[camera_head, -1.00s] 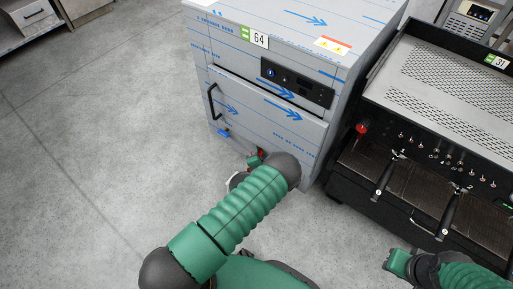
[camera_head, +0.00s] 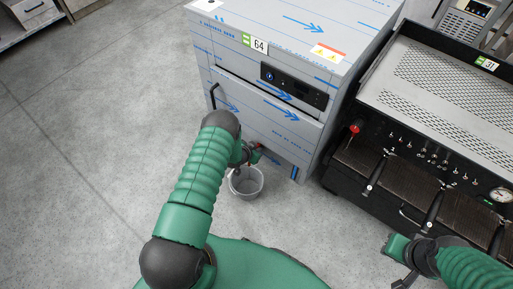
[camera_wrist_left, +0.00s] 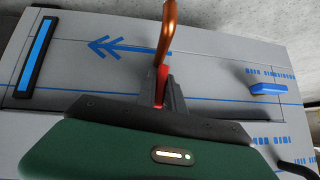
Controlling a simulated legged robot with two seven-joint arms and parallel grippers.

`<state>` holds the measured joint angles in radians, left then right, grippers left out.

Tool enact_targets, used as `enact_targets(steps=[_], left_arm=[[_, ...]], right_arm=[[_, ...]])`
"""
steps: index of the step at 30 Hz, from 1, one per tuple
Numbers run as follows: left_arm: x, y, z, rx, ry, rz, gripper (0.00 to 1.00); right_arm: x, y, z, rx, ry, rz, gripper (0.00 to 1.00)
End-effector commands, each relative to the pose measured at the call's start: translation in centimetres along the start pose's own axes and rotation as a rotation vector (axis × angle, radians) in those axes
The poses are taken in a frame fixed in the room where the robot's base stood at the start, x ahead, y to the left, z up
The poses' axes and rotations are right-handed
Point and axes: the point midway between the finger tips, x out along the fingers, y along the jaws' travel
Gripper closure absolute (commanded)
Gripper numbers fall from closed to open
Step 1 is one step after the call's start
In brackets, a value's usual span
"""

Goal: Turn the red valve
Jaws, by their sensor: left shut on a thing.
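The red valve shows as a small red piece (camera_head: 257,146) low on the front of the film-wrapped steel cabinet (camera_head: 225,62). My left gripper (camera_head: 249,153) is at the valve, its fingers mostly hidden behind my arm. In the left wrist view the fingers (camera_wrist_left: 161,92) are shut on the red handle (camera_wrist_left: 161,74). A curved orange-copper bar (camera_wrist_left: 170,25) extends upward from there. My right gripper (camera_head: 399,264) is at the lower right, away from the valve; I cannot tell whether it is open.
A grey bucket (camera_head: 246,183) stands on the floor just below the valve. A blue tab (camera_wrist_left: 268,89) sticks out from the cabinet. The floor at left is clear.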

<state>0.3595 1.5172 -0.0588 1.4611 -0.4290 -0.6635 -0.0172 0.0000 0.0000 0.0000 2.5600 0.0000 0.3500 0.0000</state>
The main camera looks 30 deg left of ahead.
Motion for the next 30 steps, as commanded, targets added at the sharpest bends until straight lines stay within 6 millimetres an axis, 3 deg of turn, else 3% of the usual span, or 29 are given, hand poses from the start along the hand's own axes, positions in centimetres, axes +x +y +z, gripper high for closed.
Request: enact_targets(steps=[25,26,30], left_arm=[[0.05,0.2,0.48,-0.106,-0.009,0.109,1.0],[0.05,0.2,0.48,-0.106,-0.009,0.109,0.86],[0.04,0.15,0.35,-0.105,-0.006,0.108,0.68]], right_arm=[[0.46,0.0,0.11,0.0,0.0,0.0,0.76],[0.46,0.0,0.11,0.0,0.0,0.0,0.76],[0.46,0.0,0.11,0.0,0.0,0.0,0.76]])
